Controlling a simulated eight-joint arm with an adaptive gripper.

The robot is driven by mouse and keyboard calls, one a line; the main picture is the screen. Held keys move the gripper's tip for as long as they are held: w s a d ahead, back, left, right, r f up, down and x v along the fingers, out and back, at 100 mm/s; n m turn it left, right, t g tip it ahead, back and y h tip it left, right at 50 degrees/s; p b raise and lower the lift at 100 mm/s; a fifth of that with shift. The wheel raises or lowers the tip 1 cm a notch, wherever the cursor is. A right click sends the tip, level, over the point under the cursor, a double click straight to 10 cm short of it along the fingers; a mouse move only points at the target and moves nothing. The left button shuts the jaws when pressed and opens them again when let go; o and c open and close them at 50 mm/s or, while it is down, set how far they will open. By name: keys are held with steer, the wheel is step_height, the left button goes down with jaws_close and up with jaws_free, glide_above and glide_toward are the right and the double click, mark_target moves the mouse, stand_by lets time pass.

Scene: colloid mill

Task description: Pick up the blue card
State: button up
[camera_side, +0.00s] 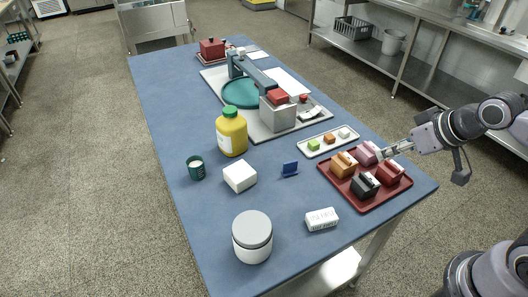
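The blue card (290,169) is a small dark-blue piece that appears to stand upright on the blue table (172,108), near its middle. A white block (239,176) is to its left and a dark red tray (364,203) to its right. My gripper (384,154) is at the right, over or beside the pink block (367,152) on the red tray, well apart from the card. Its fingers are small here, and I cannot tell whether they are open or shut. Nothing hides the card.
The red tray holds several coloured blocks. A white tray (306,153) with small cubes lies behind the card. A yellow bottle (231,132), green cup (195,168), grey-lidded jar (252,238) and white labelled block (321,219) stand around. The table between card and labelled block is clear.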

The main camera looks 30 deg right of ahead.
steer(key=w+a+r+m+g, duration=0.2)
steer(key=w+r+m, duration=0.1)
steer(key=w+m, duration=0.2)
steer(key=m+g, duration=0.5)
steer(key=m, duration=1)
glide_above(291, 162)
step_height(291, 162, down, 10)
step_height(291, 162, down, 10)
jaws_close()
